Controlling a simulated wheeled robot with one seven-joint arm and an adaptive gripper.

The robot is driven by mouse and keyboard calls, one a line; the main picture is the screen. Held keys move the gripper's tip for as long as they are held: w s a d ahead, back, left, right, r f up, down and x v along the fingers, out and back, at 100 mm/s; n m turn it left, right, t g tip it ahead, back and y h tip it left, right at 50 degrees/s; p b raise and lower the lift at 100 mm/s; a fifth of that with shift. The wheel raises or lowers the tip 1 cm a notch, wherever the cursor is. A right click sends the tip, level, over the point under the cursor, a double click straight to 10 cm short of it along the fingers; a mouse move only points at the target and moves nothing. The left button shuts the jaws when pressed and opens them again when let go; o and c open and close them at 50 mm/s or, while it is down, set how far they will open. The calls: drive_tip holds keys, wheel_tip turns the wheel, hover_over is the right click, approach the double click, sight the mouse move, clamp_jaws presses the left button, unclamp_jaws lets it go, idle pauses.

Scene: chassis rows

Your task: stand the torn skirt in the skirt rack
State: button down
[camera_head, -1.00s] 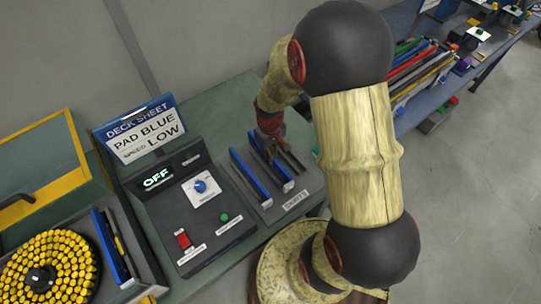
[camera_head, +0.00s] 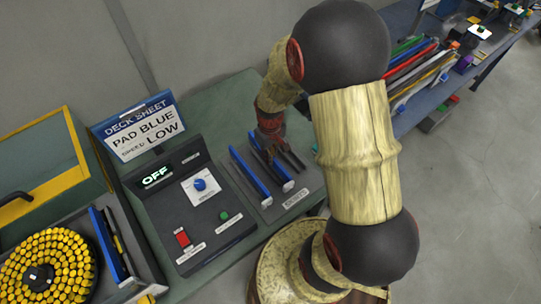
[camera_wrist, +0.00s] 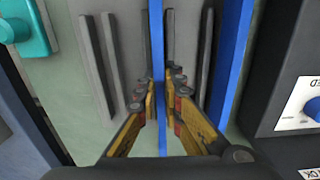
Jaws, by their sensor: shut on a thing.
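The skirt rack (camera_head: 303,187) is a grey tray with upright dark dividers on the green bench, right of the control panel. My gripper (camera_wrist: 167,88) is shut on a thin blue skirt (camera_wrist: 157,40), one finger on each side of it. The held skirt stands upright between dark dividers of the rack; it also shows in the head view (camera_head: 283,181). I cannot tell whether its lower edge is seated, and no tear is visible. A second blue skirt (camera_wrist: 229,60) stands in the rack beside it, also in the head view (camera_head: 250,173).
The black control panel (camera_head: 205,235) reads OFF, with a deck sheet sign (camera_head: 145,130) behind it. A round holder of yellow pieces (camera_head: 40,275) stands at lower left. A teal object (camera_wrist: 30,30) is beside the rack. A blue bench (camera_head: 405,120) stands at right.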

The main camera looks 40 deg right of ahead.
drive_tip(key=shift+f+b, duration=0.45)
drive_tip(key=shift+f, duration=0.35)
drive_tip(key=c, duration=1.8)
unclamp_jaws()
drive_tip(key=shift+c, duration=0.2)
wheel_tip(320, 180, up, 12)
drive_tip(key=s+a+r+t, duration=0.2)
drive_tip(key=s+a+r, duration=0.4)
drive_tip(key=r, duration=0.4)
drive_tip(key=s+a+r+t, duration=0.3)
drive_tip(key=s+a+r, duration=0.3)
drive_tip(key=r, duration=0.4)
drive_tip(key=shift+t, duration=0.3)
